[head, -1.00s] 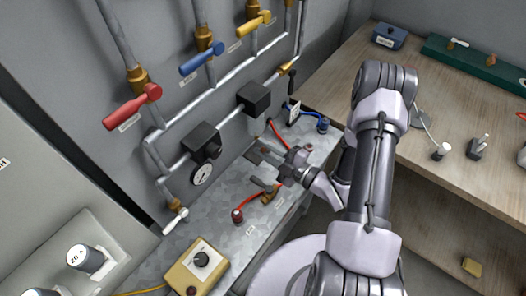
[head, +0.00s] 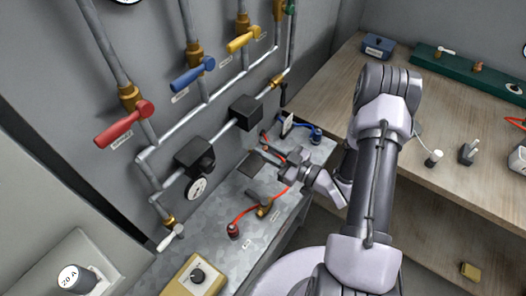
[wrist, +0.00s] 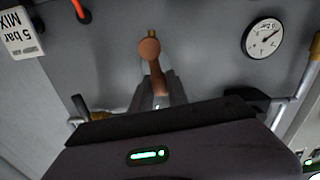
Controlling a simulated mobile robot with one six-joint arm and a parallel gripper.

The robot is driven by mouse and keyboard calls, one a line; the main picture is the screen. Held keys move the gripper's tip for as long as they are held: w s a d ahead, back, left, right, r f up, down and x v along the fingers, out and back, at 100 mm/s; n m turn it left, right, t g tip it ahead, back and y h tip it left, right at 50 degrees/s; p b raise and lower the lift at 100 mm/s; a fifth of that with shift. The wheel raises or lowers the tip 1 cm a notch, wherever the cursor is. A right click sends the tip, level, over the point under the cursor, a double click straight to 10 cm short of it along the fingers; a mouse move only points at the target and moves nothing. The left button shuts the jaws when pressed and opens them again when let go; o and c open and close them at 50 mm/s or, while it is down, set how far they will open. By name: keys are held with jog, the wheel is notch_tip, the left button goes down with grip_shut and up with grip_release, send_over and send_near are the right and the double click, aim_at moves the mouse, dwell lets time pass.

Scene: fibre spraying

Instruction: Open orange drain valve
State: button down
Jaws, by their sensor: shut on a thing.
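The orange drain valve (wrist: 150,52) shows in the wrist view as an orange-brown lever with a round end and a small brass tip behind it. My gripper (wrist: 163,90) is shut on the lever's lower part, with the round end clear of the fingers. In the head view my gripper (head: 268,157) is low in front of the grey wall, above the metal shelf and below the pipework. The valve is mostly hidden there by my gripper, so its exact angle is hard to tell.
A pressure gauge (wrist: 263,38) and a "5 bar MIX" tag (wrist: 20,32) flank the valve. Red (head: 122,124), blue (head: 193,75) and yellow (head: 243,40) lever valves are on the wall. A wedge-like fitting (head: 264,208) with red hose lies on the shelf.

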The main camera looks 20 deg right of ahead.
jog(key=shift+w+d+m, duration=0.15)
jog(key=shift+d+m, duration=0.1)
jog(key=shift+m, duration=0.45)
jog(key=c, duration=1.3)
grip_release()
jog(key=shift+d, duration=0.1)
jog(key=p+v, duration=0.1)
jog(key=v, duration=1.6)
